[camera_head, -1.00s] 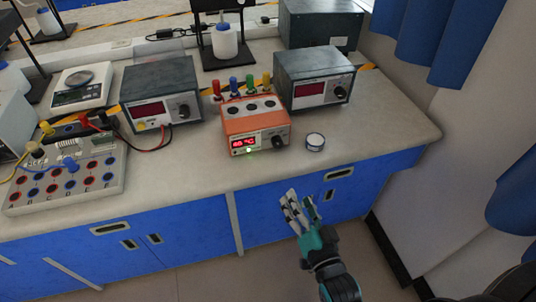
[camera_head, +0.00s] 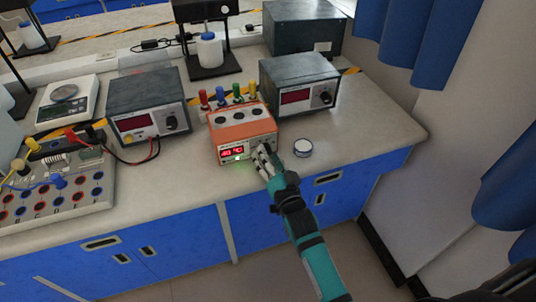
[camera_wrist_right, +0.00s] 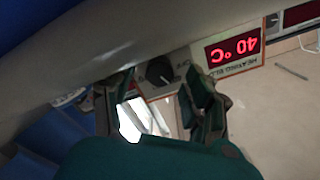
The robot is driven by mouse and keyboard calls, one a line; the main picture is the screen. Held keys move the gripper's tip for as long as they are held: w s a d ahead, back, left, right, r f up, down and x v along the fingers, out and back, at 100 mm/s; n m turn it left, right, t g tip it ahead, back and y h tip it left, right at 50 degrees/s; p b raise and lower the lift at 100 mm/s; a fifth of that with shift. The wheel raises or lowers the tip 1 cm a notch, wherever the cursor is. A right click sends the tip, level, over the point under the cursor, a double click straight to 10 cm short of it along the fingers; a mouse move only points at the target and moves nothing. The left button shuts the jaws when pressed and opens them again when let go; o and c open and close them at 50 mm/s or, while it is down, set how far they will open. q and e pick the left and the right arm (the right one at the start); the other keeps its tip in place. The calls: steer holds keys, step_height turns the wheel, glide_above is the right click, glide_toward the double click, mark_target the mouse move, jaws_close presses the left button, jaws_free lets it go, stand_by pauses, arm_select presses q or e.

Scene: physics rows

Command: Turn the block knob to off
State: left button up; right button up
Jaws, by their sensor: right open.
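The heated block (camera_head: 238,130) is an orange box on the bench with a lit red display. In the right wrist view its display (camera_wrist_right: 235,47) reads 40 °C, upside down. The block's dark round knob (camera_wrist_right: 160,72) is in the wrist view, just beyond and between the fingertips. A small "OFF" label seems to be beside it. My right gripper (camera_head: 264,153) is at the right end of the block's front and covers the knob in the head view. In the wrist view the right gripper (camera_wrist_right: 160,98) is open, with a finger on either side of the knob. Contact is unclear.
Grey power supplies stand left (camera_head: 150,105) and right (camera_head: 300,84) of the block. Coloured plugs stand up behind the block. The bench front right is clear.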

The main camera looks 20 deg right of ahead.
steer(key=shift+w, duration=0.6)
jaws_close()
